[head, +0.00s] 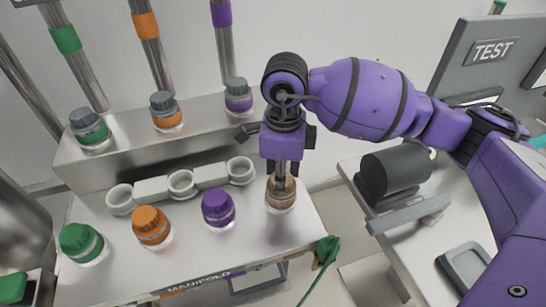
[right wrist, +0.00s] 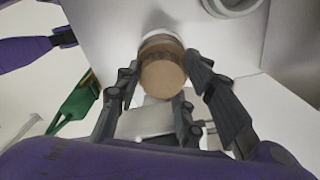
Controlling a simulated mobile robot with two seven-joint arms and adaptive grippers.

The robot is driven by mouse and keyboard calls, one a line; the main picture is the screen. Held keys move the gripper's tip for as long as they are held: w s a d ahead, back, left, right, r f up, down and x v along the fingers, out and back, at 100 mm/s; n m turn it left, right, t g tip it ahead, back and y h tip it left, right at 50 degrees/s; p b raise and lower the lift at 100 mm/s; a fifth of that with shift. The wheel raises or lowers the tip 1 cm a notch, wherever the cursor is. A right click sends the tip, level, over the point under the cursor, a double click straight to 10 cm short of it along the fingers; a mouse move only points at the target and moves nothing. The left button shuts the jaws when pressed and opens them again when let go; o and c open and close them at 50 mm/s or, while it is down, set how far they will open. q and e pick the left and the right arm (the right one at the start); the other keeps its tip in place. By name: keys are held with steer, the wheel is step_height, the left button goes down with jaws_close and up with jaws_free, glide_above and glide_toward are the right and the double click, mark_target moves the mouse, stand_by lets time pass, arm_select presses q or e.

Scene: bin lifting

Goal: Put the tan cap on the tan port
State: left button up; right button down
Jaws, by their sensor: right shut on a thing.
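The tan cap (head: 281,184) is upright at the right end of the front row on the steel manifold. In the right wrist view, the cap (right wrist: 162,77) shows as a round tan disc between the fingers. My right gripper (head: 283,180) points down and is shut on it. A tan band and pale base show below the cap, at the tan port (head: 281,204); I cannot tell whether cap and port touch fully. My left gripper (right wrist: 66,38) seems to be the dark-ended purple part at the right wrist view's left edge; its fingers are unclear.
Purple (head: 218,207), orange (head: 151,226) and green (head: 80,241) caps stand left in the same row. White rings (head: 181,183) and grey-topped fittings (head: 166,110) lie behind. A green hook (head: 327,250) hangs at the front right corner. A TEST panel (head: 490,52) stands right.

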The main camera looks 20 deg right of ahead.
steer(key=shift+f, duration=0.25)
stand_by(0.4)
steer(key=c, duration=1.1)
jaws_free()
step_height(320, 180, up, 12)
